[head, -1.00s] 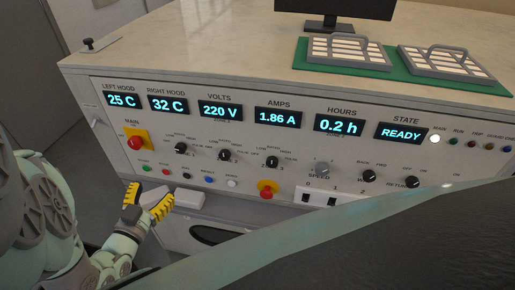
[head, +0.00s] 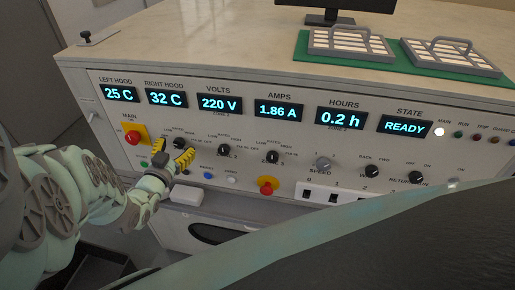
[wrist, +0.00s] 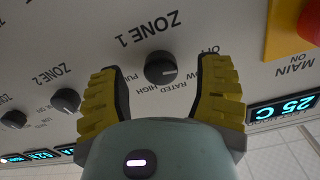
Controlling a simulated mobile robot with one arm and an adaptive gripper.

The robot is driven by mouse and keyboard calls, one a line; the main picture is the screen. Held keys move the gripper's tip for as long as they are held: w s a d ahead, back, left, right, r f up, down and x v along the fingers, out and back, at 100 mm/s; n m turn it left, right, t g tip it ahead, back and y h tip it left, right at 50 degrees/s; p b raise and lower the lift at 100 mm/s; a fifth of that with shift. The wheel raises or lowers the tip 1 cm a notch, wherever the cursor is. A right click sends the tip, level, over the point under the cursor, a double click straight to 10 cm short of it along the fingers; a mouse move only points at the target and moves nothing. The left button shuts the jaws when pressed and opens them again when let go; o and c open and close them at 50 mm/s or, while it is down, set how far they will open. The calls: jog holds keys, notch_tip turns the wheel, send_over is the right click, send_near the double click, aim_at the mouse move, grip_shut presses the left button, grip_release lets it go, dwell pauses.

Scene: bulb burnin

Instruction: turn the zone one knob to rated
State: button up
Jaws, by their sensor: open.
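The zone one knob (wrist: 160,68) is a round black dial under the ZONE 1 label in the wrist view, which shows the panel upside down. Its light mark points to the right of that picture, roughly toward the off/low side; the exact setting is hard to read. The RATED label (wrist: 178,85) shows just below the knob there. My gripper (head: 174,150) is open, with its yellow-padded fingers on either side of the knob and gaps on both sides. In the head view the fingers partly cover this knob's area.
The zone 2 knob (wrist: 66,101) is beside my left-hand finger in the wrist view. The red main switch (head: 132,137) on its yellow plate is left of my gripper. A row of push buttons, including a blue one (head: 208,175), lies below. The state display (head: 405,126) reads READY.

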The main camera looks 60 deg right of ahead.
jog(key=shift+w+d+r, duration=0.1)
jog(key=shift+w+d, duration=0.1)
jog(key=shift+d, duration=0.35)
grip_shut()
dwell(0.4)
